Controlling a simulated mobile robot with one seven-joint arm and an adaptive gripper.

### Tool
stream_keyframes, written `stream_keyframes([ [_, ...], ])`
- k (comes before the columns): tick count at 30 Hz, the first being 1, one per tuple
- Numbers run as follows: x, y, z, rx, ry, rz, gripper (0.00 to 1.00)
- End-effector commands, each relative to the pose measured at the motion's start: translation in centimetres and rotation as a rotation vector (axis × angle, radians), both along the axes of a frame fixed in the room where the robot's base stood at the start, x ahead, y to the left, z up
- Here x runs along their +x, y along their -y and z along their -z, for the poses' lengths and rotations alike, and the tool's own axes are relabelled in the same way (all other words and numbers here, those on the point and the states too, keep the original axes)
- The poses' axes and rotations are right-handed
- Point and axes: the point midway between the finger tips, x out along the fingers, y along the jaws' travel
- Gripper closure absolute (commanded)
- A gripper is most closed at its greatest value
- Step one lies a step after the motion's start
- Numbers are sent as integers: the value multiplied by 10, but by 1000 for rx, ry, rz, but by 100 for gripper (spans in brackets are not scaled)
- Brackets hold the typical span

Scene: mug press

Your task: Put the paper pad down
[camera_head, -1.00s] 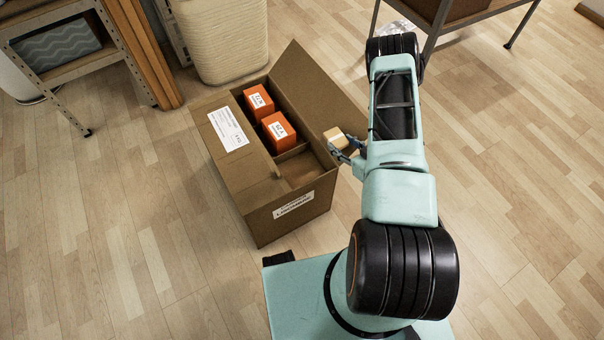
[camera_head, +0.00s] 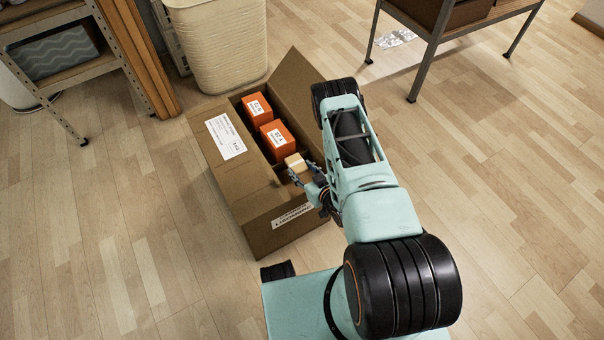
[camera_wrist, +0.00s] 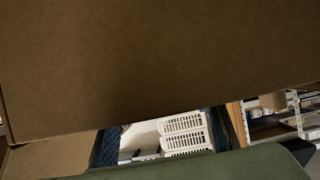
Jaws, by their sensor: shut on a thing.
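The paper pad (camera_head: 295,161) looks like a small pale tan block with a lighter band. My gripper (camera_head: 302,171) is shut on it and holds it over the right front part of an open cardboard box (camera_head: 234,182). Two orange boxes with white labels, one nearer (camera_head: 277,139) and one farther (camera_head: 257,108), stand inside the box, just behind and left of the pad. The pad's underside is hidden, so its height above the box floor cannot be told. A plain brown surface (camera_wrist: 160,60) fills the upper wrist view; the fingers do not show there.
The box's long right flap (camera_head: 301,83) stands up beside my arm. A cream bin (camera_head: 217,45) stands behind the box. A shelf (camera_head: 62,55) is at the left and a table (camera_head: 436,48) at the back right. The wooden floor around is mostly clear.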

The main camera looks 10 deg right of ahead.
Motion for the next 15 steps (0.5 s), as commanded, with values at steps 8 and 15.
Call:
stream_keyframes([
  [8,-1,0,14,0,-3,0,71],
  [15,-2,1,22,-1,-7,0,71],
])
